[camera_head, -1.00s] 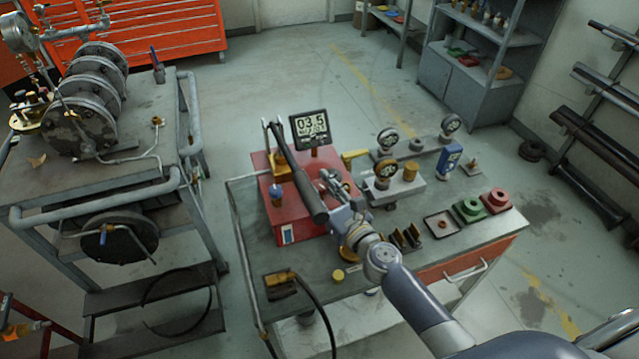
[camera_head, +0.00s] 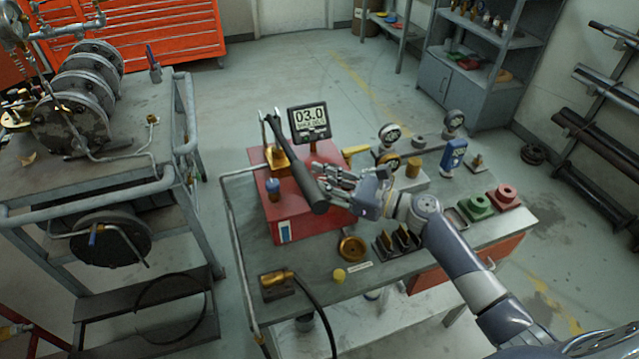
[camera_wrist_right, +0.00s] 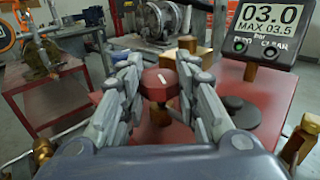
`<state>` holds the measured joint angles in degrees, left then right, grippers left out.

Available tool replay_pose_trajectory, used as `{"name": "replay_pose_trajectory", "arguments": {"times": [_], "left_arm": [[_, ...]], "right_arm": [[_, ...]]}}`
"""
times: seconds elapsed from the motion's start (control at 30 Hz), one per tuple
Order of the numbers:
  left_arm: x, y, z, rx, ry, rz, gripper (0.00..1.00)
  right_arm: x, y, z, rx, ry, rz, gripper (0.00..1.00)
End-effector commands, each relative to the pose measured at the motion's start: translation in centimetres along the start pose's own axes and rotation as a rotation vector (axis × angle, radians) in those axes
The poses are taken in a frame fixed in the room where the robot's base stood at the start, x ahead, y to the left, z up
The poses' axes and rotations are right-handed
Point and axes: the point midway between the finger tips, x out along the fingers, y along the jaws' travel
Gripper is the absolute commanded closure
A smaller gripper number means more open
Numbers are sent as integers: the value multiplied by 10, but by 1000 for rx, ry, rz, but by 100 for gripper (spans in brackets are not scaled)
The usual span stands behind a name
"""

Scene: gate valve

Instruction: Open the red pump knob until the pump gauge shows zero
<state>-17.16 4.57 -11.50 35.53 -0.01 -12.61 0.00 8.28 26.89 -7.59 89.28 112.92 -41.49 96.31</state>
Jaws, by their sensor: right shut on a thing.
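The red pump (camera_head: 305,215) stands on the workbench, with a black lever handle (camera_head: 305,178) slanting across its top. Its digital gauge (camera_head: 309,119) reads 03.0; in the right wrist view the gauge (camera_wrist_right: 265,22) also reads MAX 03.5. My right gripper (camera_head: 335,182) reaches in from the right beside the lever. In the right wrist view the red knob (camera_wrist_right: 158,84), with a white mark on top, sits between the gripper's two fingers, which are shut on it. In the head view the knob cannot be made out behind the lever and fingers. My left gripper is not in view.
A brass wheel (camera_head: 351,246), black holder (camera_head: 397,242), yellow cap (camera_head: 339,275) and brass hose fitting (camera_head: 278,284) lie on the bench front. Small gauges, a blue device (camera_head: 453,155) and green (camera_head: 476,206) and red flanges (camera_head: 504,196) stand to the right.

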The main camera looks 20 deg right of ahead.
Motion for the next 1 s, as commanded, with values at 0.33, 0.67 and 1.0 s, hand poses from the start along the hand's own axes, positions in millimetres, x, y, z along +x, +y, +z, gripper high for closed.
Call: {"name": "replay_pose_trajectory", "arguments": {"times": [0.33,0.67,1.0], "left_arm": [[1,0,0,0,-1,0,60],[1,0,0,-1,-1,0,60],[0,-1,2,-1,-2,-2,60]], "right_arm": [[0,0,0,0,1,6,94],[0,0,0,-1,0,4,49],[0,-2,1,-2,-1,1,49]]}}
